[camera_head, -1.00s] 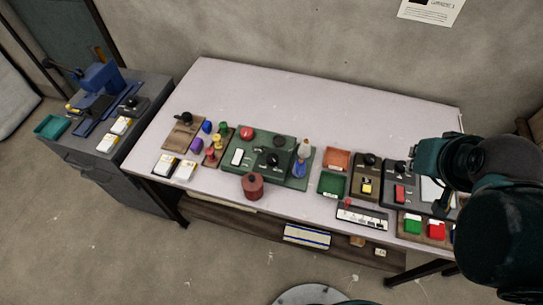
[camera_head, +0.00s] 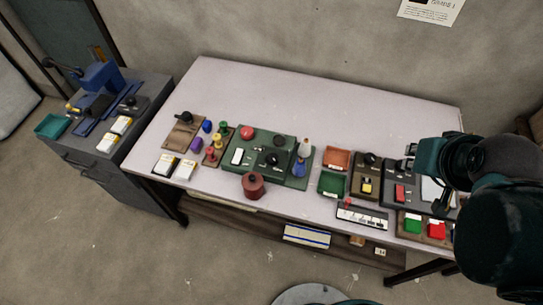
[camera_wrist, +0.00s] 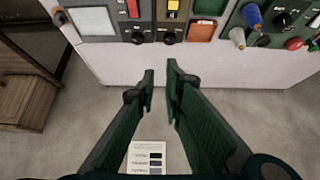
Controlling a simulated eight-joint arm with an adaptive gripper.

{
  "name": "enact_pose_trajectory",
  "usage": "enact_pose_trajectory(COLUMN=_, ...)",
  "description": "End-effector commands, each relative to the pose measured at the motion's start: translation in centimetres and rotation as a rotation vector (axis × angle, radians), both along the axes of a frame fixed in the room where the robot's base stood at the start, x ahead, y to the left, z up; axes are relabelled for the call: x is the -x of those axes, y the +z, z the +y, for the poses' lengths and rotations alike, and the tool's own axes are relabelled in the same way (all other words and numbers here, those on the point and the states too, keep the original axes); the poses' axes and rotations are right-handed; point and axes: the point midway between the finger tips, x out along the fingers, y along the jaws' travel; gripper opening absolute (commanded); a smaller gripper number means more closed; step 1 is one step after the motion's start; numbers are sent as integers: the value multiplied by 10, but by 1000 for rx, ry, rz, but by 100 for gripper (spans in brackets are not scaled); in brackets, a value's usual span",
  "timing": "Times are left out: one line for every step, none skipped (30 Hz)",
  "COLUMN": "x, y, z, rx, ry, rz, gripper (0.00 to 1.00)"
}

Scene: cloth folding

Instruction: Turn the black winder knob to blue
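Several black knobs show, and I cannot tell which is the winder knob; no blue mark beside any is readable. One knob (camera_head: 272,159) is on the green panel (camera_head: 244,172) at the table's middle. One (camera_head: 370,159) tops the brown panel with the yellow switch; it also shows in the wrist view (camera_wrist: 169,38). Another (camera_wrist: 138,37) is on the dark panel (camera_wrist: 115,27) with the red switch. One (camera_head: 186,117) is on the brown board at left. My gripper (camera_wrist: 160,72) is open and empty, its fingertips apart, short of the table edge in the wrist view.
An orange tray (camera_head: 337,158) and a green tray (camera_head: 331,183) lie right of the green panel. Bottles (camera_head: 299,168) stand between. A red-brown canister (camera_head: 253,186) is at the front edge. A grey cabinet (camera_head: 105,168) stands left. The table's back (camera_head: 270,95) is clear.

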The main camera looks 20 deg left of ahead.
Motion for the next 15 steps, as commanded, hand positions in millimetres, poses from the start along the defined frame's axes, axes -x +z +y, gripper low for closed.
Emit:
enact_pose_trajectory(x=0, y=0, z=1, rx=1, ry=3, rz=1, gripper=18)
enact_pose_trajectory(x=-1, y=0, z=1, rx=2, ry=6, rz=2, gripper=22)
enact_pose_trajectory(x=-2, y=0, z=2, rx=4, ry=11, rz=4, gripper=28)
enact_pose_trajectory(x=-2, y=1, z=3, rx=6, ry=15, rz=6, gripper=32)
enact_pose_trajectory(x=-3, y=1, z=4, rx=8, ry=21, rz=8, gripper=36)
enact_pose_trajectory(x=-5, y=1, z=6, rx=12, ry=31, rz=12, gripper=41)
enact_pose_trajectory(x=-6, y=1, z=8, rx=15, ry=40, rz=15, gripper=42)
enact_pose_trajectory(x=-8, y=1, z=9, rx=20, ry=50, rz=18, gripper=42)
enact_pose_trajectory(x=-10, y=1, z=12, rx=26, ry=66, rz=24, gripper=42)
enact_pose_trajectory(x=-12, y=1, z=14, rx=31, ry=78, rz=30, gripper=42)
enact_pose_trajectory(x=-14, y=1, z=17, rx=36, ry=92, rz=36, gripper=42)
enact_pose_trajectory(x=-17, y=1, z=21, rx=45, ry=114, rz=43, gripper=42)
enact_pose_trajectory(x=-19, y=1, z=24, rx=51, ry=130, rz=48, gripper=42)
enact_pose_trajectory(x=-21, y=1, z=27, rx=58, ry=147, rz=55, gripper=42)
enact_pose_trajectory(x=-24, y=1, z=32, rx=68, ry=172, rz=64, gripper=42)
